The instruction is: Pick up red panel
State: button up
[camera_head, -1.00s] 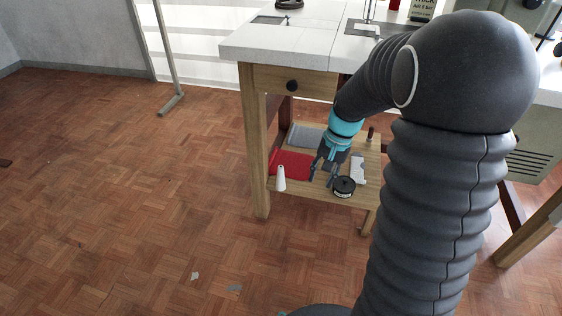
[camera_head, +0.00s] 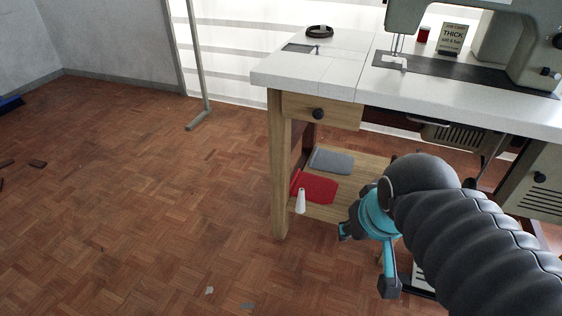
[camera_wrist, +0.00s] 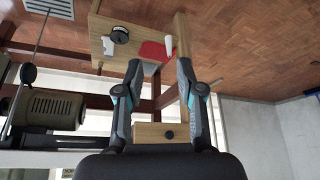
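The red panel (camera_head: 316,187) lies flat on the low wooden shelf under the white table, towards its left end. My arm hides the right part of the shelf in the head view.
A white cone (camera_head: 300,203) stands at the panel's front edge. A grey panel (camera_head: 332,160) lies behind it. A black spool (camera_wrist: 119,35) sits on the shelf. The table leg (camera_head: 279,180) stands left of the panel. The floor at left is mostly clear.

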aim_at(318, 190)
jog(key=u, duration=1.55)
jog(key=i, duration=2.2)
jog(key=z, duration=1.95)
